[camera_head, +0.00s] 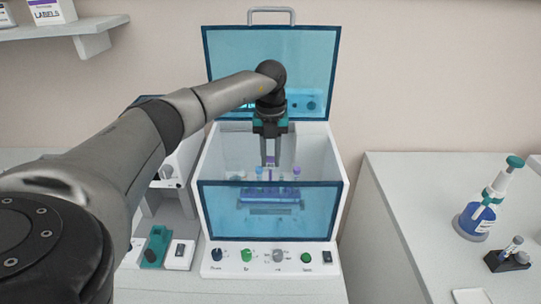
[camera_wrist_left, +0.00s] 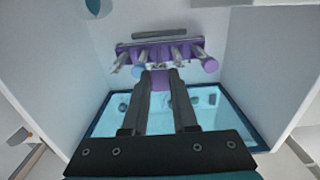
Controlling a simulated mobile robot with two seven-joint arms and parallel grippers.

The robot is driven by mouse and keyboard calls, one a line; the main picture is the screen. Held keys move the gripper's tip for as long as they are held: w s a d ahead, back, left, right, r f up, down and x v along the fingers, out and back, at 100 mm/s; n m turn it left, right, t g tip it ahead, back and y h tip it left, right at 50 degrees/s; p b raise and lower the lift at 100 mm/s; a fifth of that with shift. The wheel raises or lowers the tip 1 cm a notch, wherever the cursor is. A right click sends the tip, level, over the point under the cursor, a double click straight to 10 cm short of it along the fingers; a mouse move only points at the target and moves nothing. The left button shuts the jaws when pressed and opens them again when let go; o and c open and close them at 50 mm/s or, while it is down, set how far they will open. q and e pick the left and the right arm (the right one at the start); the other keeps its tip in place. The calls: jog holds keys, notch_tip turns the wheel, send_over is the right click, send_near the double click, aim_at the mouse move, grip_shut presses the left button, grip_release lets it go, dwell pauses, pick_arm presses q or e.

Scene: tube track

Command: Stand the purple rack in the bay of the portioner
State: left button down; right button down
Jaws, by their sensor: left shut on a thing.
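The portioner (camera_head: 212,185) is a white box with its blue see-through lid raised and a blue see-through front panel (camera_head: 222,212). My left gripper (camera_head: 270,164) reaches down into it from above, shut on the purple upright grip of the purple rack (camera_head: 268,194). The rack holds several tubes and shows through the front panel, inside the box. The left wrist view also shows the rack (camera_wrist_left: 160,45), beyond the fingertips (camera_wrist_left: 160,78). A grey strip lies beside it there. I cannot tell whether the rack touches the floor. My right gripper is out of view.
Knobs line the portioner's front base (camera_head: 262,256). A white device (camera_head: 182,195) stands close on its left. On the right bench (camera_head: 400,215) are a blue bottle (camera_head: 474,221) with a teal top and a small black holder (camera_head: 507,261). A shelf (camera_head: 60,28) is upper left.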

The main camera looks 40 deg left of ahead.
pick_arm(q)
jog(key=shift+f+p, duration=0.15)
jog(key=shift+p, duration=0.3)
dwell(0.8)
jog(key=shift+f, duration=1.2)
dwell(1.1)
jog(key=c, duration=0.6)
grip_release()
jog(key=shift+r, duration=0.1)
notch_tip(320, 180, up, 15)
jog(key=shift+b, duration=0.3)
dwell(0.9)
